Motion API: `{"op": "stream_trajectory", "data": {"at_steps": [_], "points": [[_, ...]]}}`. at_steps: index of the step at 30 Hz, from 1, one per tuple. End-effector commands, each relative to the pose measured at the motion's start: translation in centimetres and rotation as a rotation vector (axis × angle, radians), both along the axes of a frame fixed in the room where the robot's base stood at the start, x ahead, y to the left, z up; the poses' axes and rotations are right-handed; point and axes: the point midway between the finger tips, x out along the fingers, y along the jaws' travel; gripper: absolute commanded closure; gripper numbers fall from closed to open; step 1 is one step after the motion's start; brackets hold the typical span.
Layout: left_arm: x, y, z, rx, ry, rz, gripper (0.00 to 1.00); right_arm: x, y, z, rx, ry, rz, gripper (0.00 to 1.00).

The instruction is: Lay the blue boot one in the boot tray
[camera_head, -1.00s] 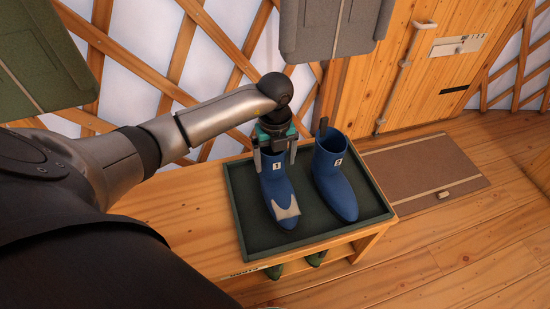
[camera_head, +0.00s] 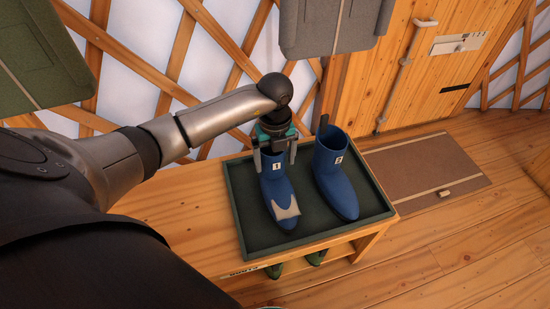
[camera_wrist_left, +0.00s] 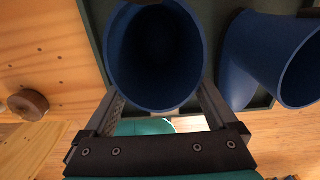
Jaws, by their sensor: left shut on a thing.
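The blue boot marked 1 (camera_head: 279,190) stands upright in the dark green boot tray (camera_head: 246,236), with a pale patch over its toe. My left gripper (camera_head: 275,158) comes down over its shaft from above and is shut on it. In the left wrist view the boot's round opening (camera_wrist_left: 155,60) sits between the two fingers (camera_wrist_left: 160,110). A second blue boot, marked 2 (camera_head: 336,180), stands upright to the right in the same tray, a little apart from the first. My right gripper is not in view.
The tray lies on a wooden bench (camera_head: 180,215). Green footwear (camera_head: 316,258) shows under the bench. A lattice wall (camera_head: 185,45) with hanging grey (camera_head: 330,30) and green panels stands behind. A brown mat (camera_head: 425,170) lies on the floor by the wooden door (camera_head: 440,70).

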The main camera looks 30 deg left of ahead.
Motion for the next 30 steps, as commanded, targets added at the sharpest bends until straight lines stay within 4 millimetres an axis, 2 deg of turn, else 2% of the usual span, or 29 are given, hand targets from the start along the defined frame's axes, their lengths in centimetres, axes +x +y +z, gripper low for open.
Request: {"op": "stream_trajectory", "data": {"at_steps": [18,19,21,30], "points": [[0.08,-0.03,-0.9,-0.001,-0.002,0.0,1.0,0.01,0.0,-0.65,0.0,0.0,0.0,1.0],[0.08,-0.03,-0.84,-0.001,-0.002,0.0,0.04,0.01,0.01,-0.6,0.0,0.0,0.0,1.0],[0.07,-0.02,-0.83,-0.001,-0.002,0.0,0.0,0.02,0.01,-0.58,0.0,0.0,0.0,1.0],[-0.02,-0.02,-0.92,-0.001,0.001,0.0,0.0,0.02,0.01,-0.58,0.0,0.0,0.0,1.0]]}}
